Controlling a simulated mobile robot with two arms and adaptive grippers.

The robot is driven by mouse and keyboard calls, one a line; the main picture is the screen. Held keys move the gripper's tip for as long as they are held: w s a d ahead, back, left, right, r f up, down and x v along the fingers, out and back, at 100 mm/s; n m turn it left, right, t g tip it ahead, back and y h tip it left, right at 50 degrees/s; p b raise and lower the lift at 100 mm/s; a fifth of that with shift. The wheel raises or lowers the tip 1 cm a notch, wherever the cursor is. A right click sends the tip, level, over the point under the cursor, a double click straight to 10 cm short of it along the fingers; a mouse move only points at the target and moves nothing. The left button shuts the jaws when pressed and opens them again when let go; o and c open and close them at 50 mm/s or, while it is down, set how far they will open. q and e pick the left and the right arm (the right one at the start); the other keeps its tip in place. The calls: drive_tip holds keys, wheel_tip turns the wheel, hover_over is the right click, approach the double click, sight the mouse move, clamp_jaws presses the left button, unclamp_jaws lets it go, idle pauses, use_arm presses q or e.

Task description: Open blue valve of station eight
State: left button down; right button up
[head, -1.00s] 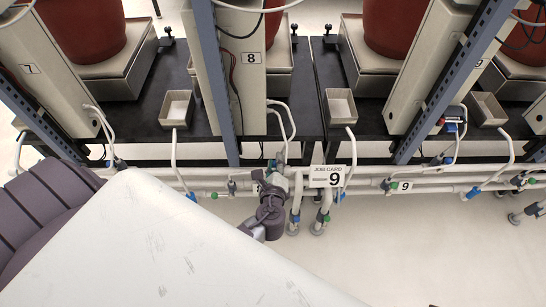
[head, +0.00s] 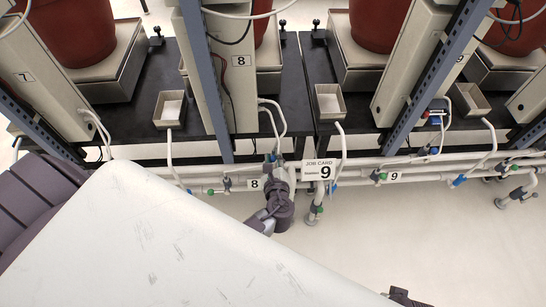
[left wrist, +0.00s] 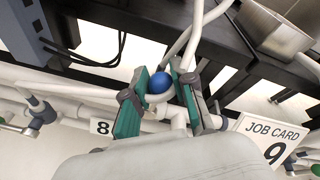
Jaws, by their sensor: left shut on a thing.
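A blue round valve knob (left wrist: 158,82) sits at the pipe junction in the left wrist view, right of a small "8" pipe label (left wrist: 102,127). My left gripper (left wrist: 157,88) has its teal-padded fingers on either side of the knob and is shut on it. In the head view my left gripper (head: 279,166) is at the pipe line, right of the "8" label (head: 254,184), and its wrist hides most of the valve. I cannot read the valve's exact angle. My right gripper is not recognisable in either view.
A white job card reading 9 (head: 320,172) hangs just right of my left gripper. White pipes (head: 350,183) with green and blue valves run along the bench front. A blue-grey upright (head: 208,90) stands behind. Pale floor (head: 450,235) is open at lower right.

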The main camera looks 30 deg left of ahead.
use_arm(q)
drive_tip(key=shift+d, duration=0.35)
drive_tip(key=c, duration=1)
unclamp_jaws()
drive_tip(key=shift+w+f, duration=0.1)
drive_tip(key=v, duration=1.2)
